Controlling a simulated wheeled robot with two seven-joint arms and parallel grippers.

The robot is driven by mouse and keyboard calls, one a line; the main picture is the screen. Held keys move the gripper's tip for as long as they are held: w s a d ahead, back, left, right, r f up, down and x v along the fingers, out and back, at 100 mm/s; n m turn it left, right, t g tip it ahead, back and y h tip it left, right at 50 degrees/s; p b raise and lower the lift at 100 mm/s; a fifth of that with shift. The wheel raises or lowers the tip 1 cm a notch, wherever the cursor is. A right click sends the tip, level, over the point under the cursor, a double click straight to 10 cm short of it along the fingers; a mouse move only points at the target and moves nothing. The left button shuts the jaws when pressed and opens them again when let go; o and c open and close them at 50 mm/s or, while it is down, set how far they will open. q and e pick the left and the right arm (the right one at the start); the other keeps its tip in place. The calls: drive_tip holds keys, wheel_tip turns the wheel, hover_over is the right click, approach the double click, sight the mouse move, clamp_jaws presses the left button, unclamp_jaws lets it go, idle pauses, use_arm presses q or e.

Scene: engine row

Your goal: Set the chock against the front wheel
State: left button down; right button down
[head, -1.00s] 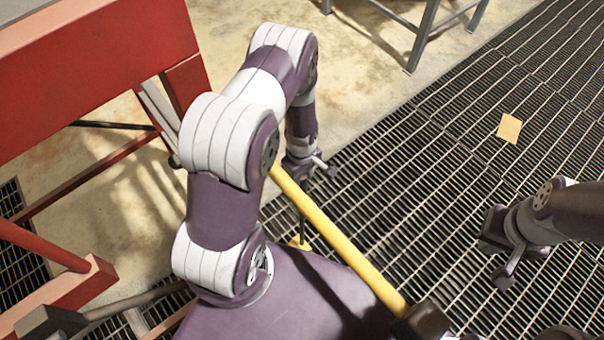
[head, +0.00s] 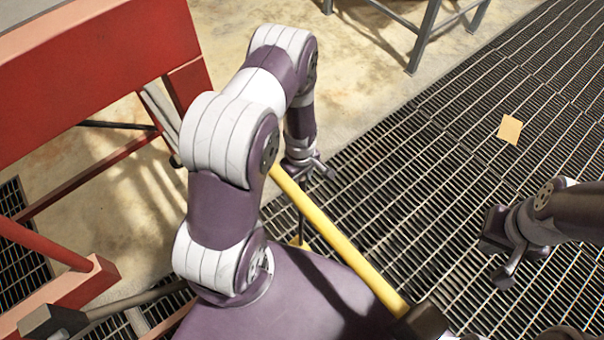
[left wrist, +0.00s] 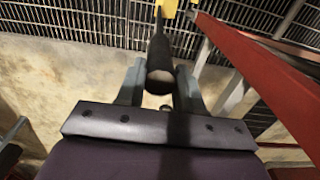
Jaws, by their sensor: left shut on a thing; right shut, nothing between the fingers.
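The chock (head: 298,243) shows in the head view as a small piece of yellow low beside my purple base, partly hidden by it. A thin dark rod runs up from it to my left gripper (head: 310,170). In the left wrist view the dark handle (left wrist: 160,58) sits between the fingers of my left gripper (left wrist: 160,88), with yellow (left wrist: 168,8) at its far end. The left gripper is shut on this handle. My right gripper (head: 507,270) is shut and empty over the grating at the right. I cannot make out the front wheel in either view.
A red frame (head: 95,85) with slanting bars stands close at the left; it also shows in the left wrist view (left wrist: 265,70). A yellow bar (head: 335,235) crosses the middle. Grey metal legs (head: 425,40) stand at the back.

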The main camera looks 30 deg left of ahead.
use_arm(q)
drive_tip(key=shift+s+a+r+p, duration=0.1)
drive_tip(key=shift+s+a+p, duration=0.15)
drive_tip(key=shift+s, duration=0.35)
drive_tip(key=shift+s+a+f+p, duration=0.1)
drive_tip(key=shift+s+a+p, duration=0.15)
drive_tip(key=shift+s, duration=0.35)
drive_tip(key=shift+s+a+r+p, duration=0.1)
drive_tip(key=shift+s+a+p, duration=0.15)
drive_tip(key=shift+s, duration=0.35)
idle(1.1)
idle(0.5)
drive_tip(key=c, duration=0.6)
unclamp_jaws()
drive_tip(key=shift+c, duration=0.2)
drive_tip(key=shift+s+d, duration=0.1)
drive_tip(key=shift+f, duration=0.2)
wheel_tip(320, 180, up, 13)
drive_tip(key=p, duration=0.1)
